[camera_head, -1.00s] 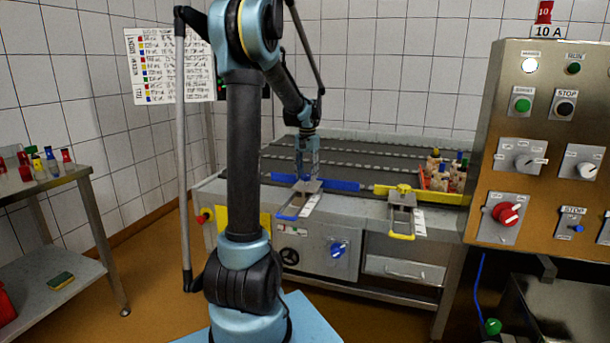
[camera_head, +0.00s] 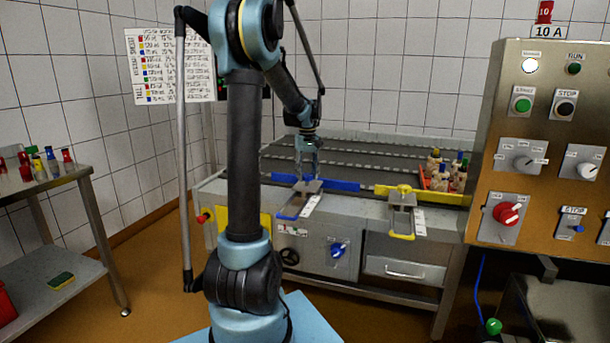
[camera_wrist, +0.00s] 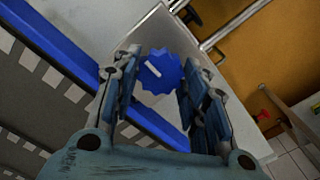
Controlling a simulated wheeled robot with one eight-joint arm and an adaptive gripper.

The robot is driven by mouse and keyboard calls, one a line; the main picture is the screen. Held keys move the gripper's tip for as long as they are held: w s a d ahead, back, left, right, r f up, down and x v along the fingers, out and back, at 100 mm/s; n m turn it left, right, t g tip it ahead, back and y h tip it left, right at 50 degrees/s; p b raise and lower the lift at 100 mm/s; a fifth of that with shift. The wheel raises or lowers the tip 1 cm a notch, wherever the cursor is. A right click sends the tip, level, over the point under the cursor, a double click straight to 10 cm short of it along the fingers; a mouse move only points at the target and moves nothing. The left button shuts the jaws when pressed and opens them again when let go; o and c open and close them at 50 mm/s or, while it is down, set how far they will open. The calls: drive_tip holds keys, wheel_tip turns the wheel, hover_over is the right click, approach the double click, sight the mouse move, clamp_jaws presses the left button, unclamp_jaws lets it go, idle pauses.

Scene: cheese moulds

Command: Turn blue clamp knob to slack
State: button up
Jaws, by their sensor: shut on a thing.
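The blue clamp knob (camera_wrist: 162,71) is round and scalloped with a white pointer mark. In the wrist view it lies between the two fingers of my gripper (camera_wrist: 160,88), which is shut on it from both sides. In the head view my gripper (camera_head: 308,174) points down at the blue clamp (camera_head: 342,185) on the conveyor's front edge, and the knob is hidden behind the fingers there. The blue clamp's bar and the U-shaped blue handle (camera_head: 291,213) show below and beside the gripper.
A yellow clamp (camera_head: 430,194) with its own knob stands to the right on the same edge. The control panel (camera_head: 545,200) is at the right. A side table (camera_head: 60,180) with small coloured items is at the left.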

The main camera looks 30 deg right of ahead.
sight(307, 174)
drive_tip(key=shift+w, duration=0.1)
idle(0.5)
drive_tip(key=o, duration=1.1)
drive_tip(key=shift+c, duration=0.2)
drive_tip(key=shift+r, duration=0.1)
wheel_tip(307, 174, up, 12)
